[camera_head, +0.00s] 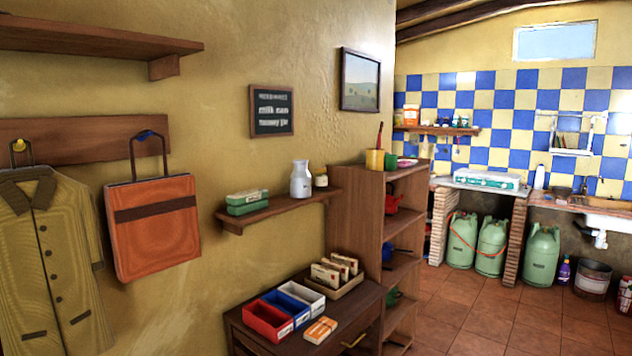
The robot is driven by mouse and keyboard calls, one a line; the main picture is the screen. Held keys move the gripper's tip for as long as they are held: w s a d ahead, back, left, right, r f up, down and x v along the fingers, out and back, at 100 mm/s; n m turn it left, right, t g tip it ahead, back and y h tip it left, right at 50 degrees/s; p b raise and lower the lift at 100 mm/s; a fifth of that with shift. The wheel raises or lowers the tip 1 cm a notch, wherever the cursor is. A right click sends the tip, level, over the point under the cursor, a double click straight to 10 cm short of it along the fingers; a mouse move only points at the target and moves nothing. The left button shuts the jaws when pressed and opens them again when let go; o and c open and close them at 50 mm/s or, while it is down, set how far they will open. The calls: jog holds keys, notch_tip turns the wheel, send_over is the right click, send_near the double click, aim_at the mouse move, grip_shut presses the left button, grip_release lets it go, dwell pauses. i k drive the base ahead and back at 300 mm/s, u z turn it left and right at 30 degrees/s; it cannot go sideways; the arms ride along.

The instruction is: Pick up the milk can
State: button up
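A silvery-grey milk can (301,180) stands upright on a small brown wall shelf (262,213) near the middle of the head view. It has a wide body and a narrower neck. A small jar (321,177) with a pale lid stands close on its right. A green box (247,202) sits on the same shelf to its left, with a gap between. My gripper is not in view.
Below the shelf, a dark wooden cabinet (345,312) holds red, blue and white trays and a box of cards. A tall wooden shelf unit (352,208) stands to the right. An orange bag (152,235) and a coat (50,260) hang at left. Tiled floor (480,325) is open at right.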

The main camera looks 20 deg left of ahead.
aim_at(300, 183)
jog(key=z, duration=0.2)
jog(key=i, duration=1.7)
jog(key=u, duration=0.35)
jog(key=i, duration=1)
jog(key=u, duration=1.5)
jog(key=i, duration=0.95)
jog(key=u, duration=0.85)
